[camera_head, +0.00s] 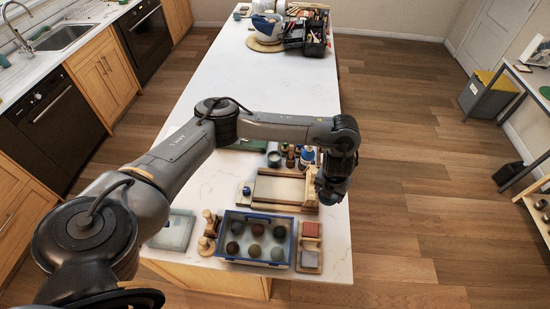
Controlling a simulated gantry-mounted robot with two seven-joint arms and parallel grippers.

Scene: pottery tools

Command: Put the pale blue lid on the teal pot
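My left arm comes in from the left and crosses the worktop. Its gripper (328,192) points down at the worktop's right edge, beside the right end of a wooden tray (278,188). The gripper is dark and small, and I cannot tell whether its fingers are open or shut. I cannot pick out the pale blue lid. My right gripper is not in view.
A blue-rimmed tray (225,245) with several dark balls stands at the front. Beside it are wooden tools (208,235), a pale square tray (160,241) and a wooden block holder (310,247). Bottles (307,156) stand near the gripper.

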